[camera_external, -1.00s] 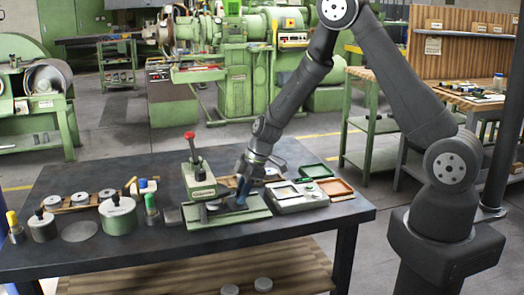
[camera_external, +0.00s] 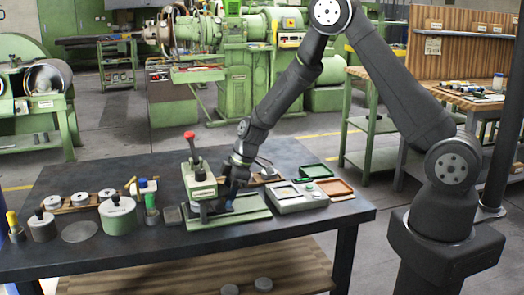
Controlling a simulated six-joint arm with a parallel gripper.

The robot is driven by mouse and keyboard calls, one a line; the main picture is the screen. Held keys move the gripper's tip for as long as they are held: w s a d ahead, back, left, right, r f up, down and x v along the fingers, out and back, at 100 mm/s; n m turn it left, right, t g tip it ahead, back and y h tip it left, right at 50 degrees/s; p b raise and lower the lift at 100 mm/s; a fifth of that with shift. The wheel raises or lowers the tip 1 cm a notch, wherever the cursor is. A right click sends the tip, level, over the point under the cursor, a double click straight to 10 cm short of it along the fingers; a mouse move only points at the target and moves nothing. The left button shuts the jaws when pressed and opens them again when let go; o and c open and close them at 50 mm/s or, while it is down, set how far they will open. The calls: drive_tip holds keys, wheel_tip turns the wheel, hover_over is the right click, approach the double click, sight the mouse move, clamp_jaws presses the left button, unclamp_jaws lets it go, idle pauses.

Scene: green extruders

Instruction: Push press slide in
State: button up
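The green press (camera_external: 201,183) stands on the dark table, with a lever topped by a red knob (camera_external: 189,135). Its pale green base (camera_external: 245,216) reaches to the right. My gripper (camera_external: 230,202) points down over this base, close to the right side of the press head. The slide is mostly hidden by the press head and my gripper. The finger gap is too small to make out.
A grey box with a screen (camera_external: 297,199) stands right of the press, near a green tray (camera_external: 315,171) and a reddish tray (camera_external: 335,187). A green pot (camera_external: 118,215), bottles and a rack of discs (camera_external: 80,202) stand left. The table's front strip is clear.

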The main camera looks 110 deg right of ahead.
drive_tip(key=shift+r, duration=0.15)
idle(0.3)
drive_tip(key=shift+r, duration=2.15)
drive_tip(key=s+r, duration=0.4)
drive_tip(key=s, duration=0.3)
drive_tip(key=shift+f, duration=0.1)
drive_tip(key=w+f, duration=0.1)
drive_tip(key=w, duration=0.1)
drive_tip(key=w+f, duration=0.1)
drive_tip(key=w, duration=0.1)
drive_tip(key=w+f, duration=0.2)
drive_tip(key=w, duration=0.1)
drive_tip(key=shift+f, duration=0.75)
